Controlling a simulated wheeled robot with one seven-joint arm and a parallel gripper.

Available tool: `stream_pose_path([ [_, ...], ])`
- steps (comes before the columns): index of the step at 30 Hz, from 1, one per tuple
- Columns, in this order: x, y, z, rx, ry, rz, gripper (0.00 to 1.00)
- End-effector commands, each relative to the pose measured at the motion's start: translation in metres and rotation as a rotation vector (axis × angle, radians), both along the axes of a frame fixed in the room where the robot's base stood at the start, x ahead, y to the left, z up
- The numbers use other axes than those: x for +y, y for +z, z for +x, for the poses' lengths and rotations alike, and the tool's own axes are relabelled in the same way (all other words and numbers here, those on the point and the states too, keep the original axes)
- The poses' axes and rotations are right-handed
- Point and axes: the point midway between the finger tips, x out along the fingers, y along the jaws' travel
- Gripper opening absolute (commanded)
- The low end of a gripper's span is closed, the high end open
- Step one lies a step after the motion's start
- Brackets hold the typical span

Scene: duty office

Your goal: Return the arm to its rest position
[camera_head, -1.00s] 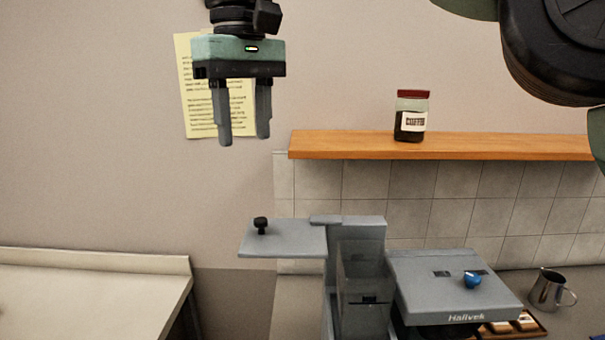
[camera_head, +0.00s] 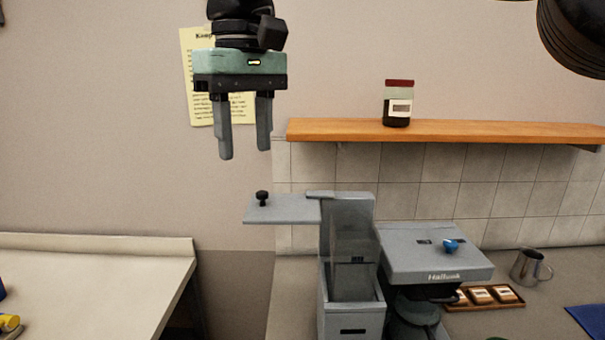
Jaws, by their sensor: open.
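My gripper (camera_head: 246,150) hangs at the upper left of the middle, fingers pointing down. Its two grey fingers are apart with nothing between them. It is in front of a yellow printed sheet (camera_head: 200,112) on the wall and hides much of it. It is above and apart from the grey machine below. Part of my arm (camera_head: 578,38) shows at the top right corner.
A wooden shelf (camera_head: 450,132) holds a coffee jar (camera_head: 398,105). A metal jug (camera_head: 528,267) and a wooden tray (camera_head: 510,302) are at right.

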Motion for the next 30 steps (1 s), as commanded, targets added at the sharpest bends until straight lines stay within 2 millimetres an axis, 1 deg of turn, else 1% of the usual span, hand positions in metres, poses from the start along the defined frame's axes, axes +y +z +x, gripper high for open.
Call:
stream_pose_path([
  [1, -0.003, -0.008, -0.003, 0.002, 0.002, 0.001, 0.45],
  [5, -0.009, -0.029, -0.01, 0.008, 0.007, 0.009, 0.45],
  [8, -0.017, -0.051, -0.019, 0.014, 0.011, 0.016, 0.45],
  [11, -0.028, -0.079, -0.032, 0.019, 0.013, 0.025, 0.45],
  [14, -0.046, -0.117, -0.05, 0.024, 0.01, 0.036, 0.45],
  [15, -0.054, -0.133, -0.059, 0.026, 0.007, 0.041, 0.45],
  [17, -0.067, -0.158, -0.073, 0.027, 0.0, 0.046, 0.45],
  [18, -0.077, -0.174, -0.082, 0.028, -0.006, 0.048, 0.45],
  [20, -0.093, -0.199, -0.097, 0.028, -0.017, 0.05, 0.45],
  [21, -0.104, -0.216, -0.107, 0.027, -0.025, 0.052, 0.45],
  [23, -0.122, -0.241, -0.124, 0.026, -0.038, 0.052, 0.45],
  [24, -0.134, -0.258, -0.134, 0.024, -0.048, 0.052, 0.45],
  [27, -0.164, -0.294, -0.16, 0.016, -0.076, 0.049, 0.45],
  [30, -0.19, -0.322, -0.181, 0.008, -0.1, 0.044, 0.45],
])
